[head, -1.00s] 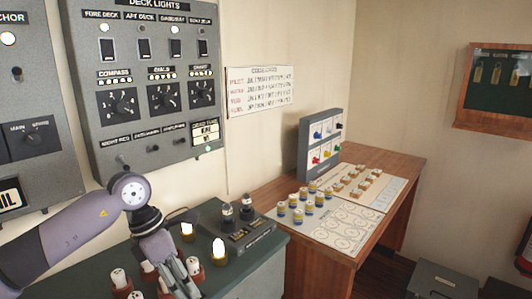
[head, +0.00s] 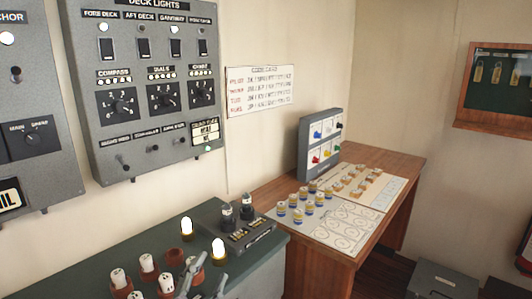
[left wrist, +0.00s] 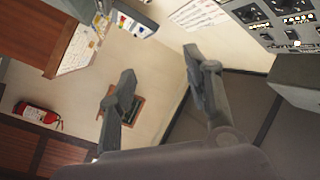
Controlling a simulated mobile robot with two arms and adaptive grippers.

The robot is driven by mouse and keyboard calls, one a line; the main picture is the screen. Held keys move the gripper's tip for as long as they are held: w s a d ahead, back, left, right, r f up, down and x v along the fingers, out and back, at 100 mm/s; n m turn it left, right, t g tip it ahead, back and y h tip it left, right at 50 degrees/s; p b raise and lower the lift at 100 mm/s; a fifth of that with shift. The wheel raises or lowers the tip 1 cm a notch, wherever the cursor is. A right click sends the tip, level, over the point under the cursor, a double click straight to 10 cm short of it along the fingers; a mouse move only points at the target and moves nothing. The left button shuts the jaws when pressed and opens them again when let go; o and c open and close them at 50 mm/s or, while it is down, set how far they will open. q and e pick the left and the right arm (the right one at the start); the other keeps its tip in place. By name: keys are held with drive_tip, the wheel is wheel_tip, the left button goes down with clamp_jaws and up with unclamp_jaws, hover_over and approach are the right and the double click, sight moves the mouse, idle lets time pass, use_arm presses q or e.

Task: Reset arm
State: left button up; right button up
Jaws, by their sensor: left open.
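My left gripper (head: 204,280) shows at the bottom edge of the head view, over the dark green cabinet top (head: 150,241). Only its finger ends show there. In the left wrist view the two fingers of my left gripper (left wrist: 160,66) stand wide apart with nothing between them. My right gripper is in neither view.
Lit bulbs (head: 187,227), white pieces in brown cups (head: 118,278) and a small black box (head: 250,234) stand on the cabinet. Grey switch panels (head: 150,75) hang above. A wooden table (head: 395,164) with cards and several small jars stands right.

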use_arm(q)
drive_tip(key=s+a+f+n+g+y, duration=0.25)
drive_tip(key=s+f+g, duration=0.2)
drive_tip(key=f, duration=0.35)
drive_tip(key=s+a+f+n+g+y, duration=0.25)
drive_tip(key=s+a+f+n, duration=0.2)
drive_tip(key=f, duration=0.25)
drive_tip(key=s+a+f+n+g+h, duration=0.1)
drive_tip(key=s+f+g, duration=0.35)
drive_tip(key=s, duration=0.45)
drive_tip(key=s+a+f+n+g, duration=0.1)
drive_tip(key=s+f+g, duration=0.35)
drive_tip(key=s, duration=0.55)
drive_tip(key=s+f+x, duration=0.1)
drive_tip(key=s+x, duration=0.2)
drive_tip(key=x, duration=0.9)
drive_tip(key=s+x, duration=0.2)
drive_tip(key=x, duration=1)
drive_tip(key=s+a+f+g, duration=0.1)
drive_tip(key=s+a+f, duration=0.1)
drive_tip(key=s+f, duration=1.5)
drive_tip(key=shift+s+a+f, duration=0.2)
drive_tip(key=shift+s+f, duration=0.2)
drive_tip(key=shift+f, duration=0.3)
